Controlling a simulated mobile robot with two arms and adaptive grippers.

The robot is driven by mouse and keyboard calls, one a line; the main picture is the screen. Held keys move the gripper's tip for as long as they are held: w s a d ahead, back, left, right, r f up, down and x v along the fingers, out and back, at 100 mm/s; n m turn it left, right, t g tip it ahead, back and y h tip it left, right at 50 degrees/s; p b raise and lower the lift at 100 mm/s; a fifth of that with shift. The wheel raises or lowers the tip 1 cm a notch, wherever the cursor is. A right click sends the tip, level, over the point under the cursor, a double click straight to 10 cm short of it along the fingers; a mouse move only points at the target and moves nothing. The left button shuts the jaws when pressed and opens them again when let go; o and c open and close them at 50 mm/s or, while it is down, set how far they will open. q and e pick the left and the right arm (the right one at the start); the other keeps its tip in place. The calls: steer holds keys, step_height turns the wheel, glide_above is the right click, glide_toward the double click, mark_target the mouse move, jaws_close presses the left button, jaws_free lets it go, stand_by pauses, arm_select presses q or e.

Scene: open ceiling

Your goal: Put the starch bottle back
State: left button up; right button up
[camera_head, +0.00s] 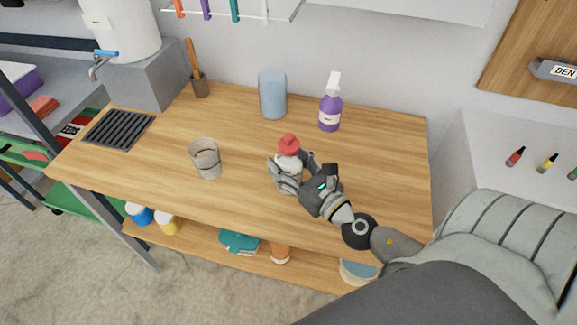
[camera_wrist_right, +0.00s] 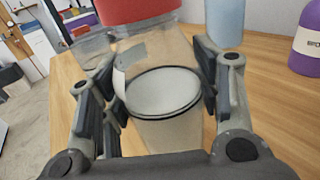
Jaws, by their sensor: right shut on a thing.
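A clear bottle with a red cap (camera_head: 289,145) and pale contents, which I take for the starch bottle, stands upright on or just above the wooden table; I cannot tell which. My right gripper (camera_head: 293,172) is shut on it, with fingers on both sides of its body. In the right wrist view the bottle (camera_wrist_right: 160,60) fills the space between the fingers of my right gripper (camera_wrist_right: 150,95), and its red cap is cut off at the top. My left gripper is not in view.
On the wooden table (camera_head: 130,170) are a clear cup (camera_head: 205,160), a blue container (camera_head: 272,95), a purple spray bottle (camera_head: 330,108) and a holder with a wooden-handled tool (camera_head: 199,84). A lower shelf (camera_head: 200,248) holds several items. The table's front middle is clear.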

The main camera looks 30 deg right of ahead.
steer(key=shift+r, duration=0.1)
steer(key=shift+f, duration=0.2)
steer(key=o, duration=1.2)
steer(key=shift+r, duration=0.15)
steer(key=s+b, duration=0.2)
steer(key=s, duration=0.1)
steer(key=s+b, duration=0.2)
steer(key=s, duration=0.1)
steer(key=s+b, duration=0.2)
steer(key=s, duration=0.1)
steer(key=shift+s+d+f, duration=0.25)
steer(key=shift+s+d, duration=0.1)
steer(key=shift+d, duration=0.05)
steer(key=shift+s+b, duration=0.55)
steer(key=shift+s, duration=0.15)
steer(key=shift+s+r+b, duration=0.3)
steer(key=shift+s, duration=0.2)
